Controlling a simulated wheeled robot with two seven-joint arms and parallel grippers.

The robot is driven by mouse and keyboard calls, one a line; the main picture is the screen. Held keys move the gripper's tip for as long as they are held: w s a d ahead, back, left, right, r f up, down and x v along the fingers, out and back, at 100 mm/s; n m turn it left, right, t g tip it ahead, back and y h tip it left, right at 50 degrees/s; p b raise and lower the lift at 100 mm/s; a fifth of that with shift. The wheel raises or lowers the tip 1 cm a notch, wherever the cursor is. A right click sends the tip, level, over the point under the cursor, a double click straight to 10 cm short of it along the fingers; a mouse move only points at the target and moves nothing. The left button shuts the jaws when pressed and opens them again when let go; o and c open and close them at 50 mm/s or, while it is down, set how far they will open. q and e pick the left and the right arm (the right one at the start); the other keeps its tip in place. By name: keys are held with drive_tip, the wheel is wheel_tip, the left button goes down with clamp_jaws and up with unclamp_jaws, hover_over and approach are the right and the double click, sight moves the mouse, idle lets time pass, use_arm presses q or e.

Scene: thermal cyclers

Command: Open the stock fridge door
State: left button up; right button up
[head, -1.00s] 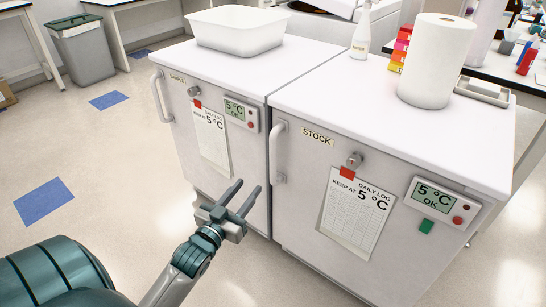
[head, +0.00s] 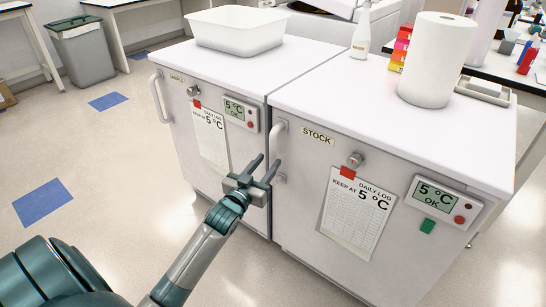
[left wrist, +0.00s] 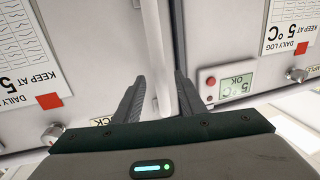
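The stock fridge (head: 300,215) is the right one of two grey under-counter units, and its door is shut. Its upright grey bar handle (head: 280,137) is at the door's left edge. My left gripper (head: 268,162) is at the lower part of this handle, fingers pointing up and away. In the left wrist view the handle (left wrist: 158,50) runs between the two open fingers, with a gap on each side. I cannot tell how deep the bar sits between them. My right gripper is not in view.
The sample fridge (head: 185,130), door shut, adjoins on the left. A white tub (head: 236,40), a spray bottle (head: 361,35) and a paper roll (head: 437,65) stand on the tops. A grey bin (head: 82,52) is at the back left. The floor at left is clear.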

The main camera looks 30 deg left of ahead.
sight(271, 158)
use_arm(q)
drive_tip(key=shift+w+a, duration=0.15)
drive_tip(key=shift+w, duration=1.05)
drive_tip(key=shift+w+a, duration=0.15)
drive_tip(key=shift+w, duration=1.05)
clamp_jaws()
